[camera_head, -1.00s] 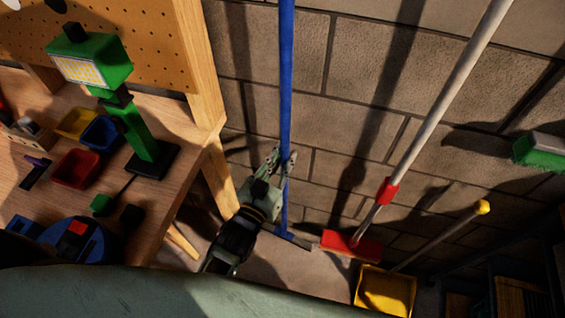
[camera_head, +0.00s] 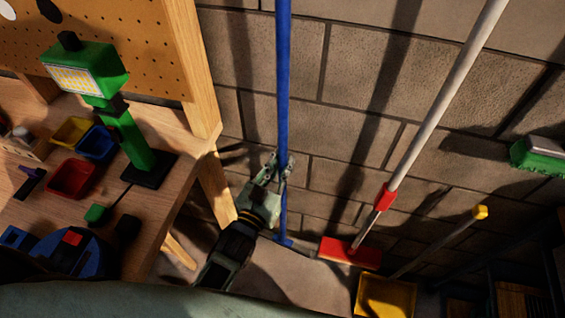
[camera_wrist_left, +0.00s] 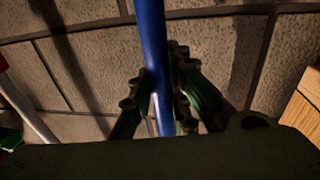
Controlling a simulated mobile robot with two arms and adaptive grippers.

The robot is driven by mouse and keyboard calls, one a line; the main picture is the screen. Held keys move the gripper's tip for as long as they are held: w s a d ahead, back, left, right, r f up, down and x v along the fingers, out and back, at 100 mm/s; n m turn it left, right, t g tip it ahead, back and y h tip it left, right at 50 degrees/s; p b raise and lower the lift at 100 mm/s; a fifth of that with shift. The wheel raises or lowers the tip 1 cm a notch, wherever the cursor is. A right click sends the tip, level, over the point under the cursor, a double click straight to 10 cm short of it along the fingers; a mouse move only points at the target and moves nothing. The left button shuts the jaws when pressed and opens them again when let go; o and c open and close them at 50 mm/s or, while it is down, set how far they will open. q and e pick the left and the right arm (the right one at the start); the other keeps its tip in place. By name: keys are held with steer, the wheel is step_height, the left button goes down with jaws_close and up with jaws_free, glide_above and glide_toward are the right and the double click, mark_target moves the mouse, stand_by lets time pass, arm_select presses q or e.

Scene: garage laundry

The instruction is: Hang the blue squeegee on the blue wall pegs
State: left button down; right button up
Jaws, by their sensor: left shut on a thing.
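The blue squeegee (camera_head: 284,80) stands nearly upright in front of the block wall, its long blue handle running out of the top of the head view. Its lower end (camera_head: 284,241) is low, near the floor; whether it touches the floor I cannot tell. My left gripper (camera_head: 279,168) is shut on the lower part of the handle. In the left wrist view the handle (camera_wrist_left: 152,60) passes between the fingers (camera_wrist_left: 155,100). The blue wall pegs are not in view. My right gripper is not in view.
A workbench (camera_head: 165,215) with a green lamp (camera_head: 125,130) and small bins stands at the left. A red-headed tool with a pale pole (camera_head: 445,100), a yellow-tipped tool (camera_head: 440,240) and a green brush (camera_head: 538,157) are on the right. Bare wall lies between.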

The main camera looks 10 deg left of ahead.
arm_select(q)
steer(key=shift+f+b, duration=0.4)
steer(key=shift+f, duration=0.1)
steer(key=c, duration=1.6)
jaws_free()
steer(key=shift+f, duration=0.2)
steer(key=v, duration=1.2)
steer(key=shift+r, duration=0.1)
steer(key=s+a+f+g+y, duration=0.1)
steer(key=s+f+g, duration=0.3)
steer(key=f, duration=1)
steer(key=s+a+f+g, duration=0.1)
steer(key=s+f+g, duration=0.3)
steer(key=f, duration=1.1)
steer(key=s+a+f+g+y, duration=0.1)
steer(key=s+a+f+g, duration=0.1)
steer(key=s+f, duration=0.4)
steer(key=s+a+f+g+y, duration=0.1)
steer(key=s+a+f+g, duration=0.2)
steer(key=s, duration=0.6)
steer(key=s+a+f+g, duration=0.2)
steer(key=s+f+g, duration=0.2)
steer(key=s+f, duration=0.4)
steer(key=shift+s+a+f+y, duration=0.35)
steer(key=shift+a+y, duration=0.05)
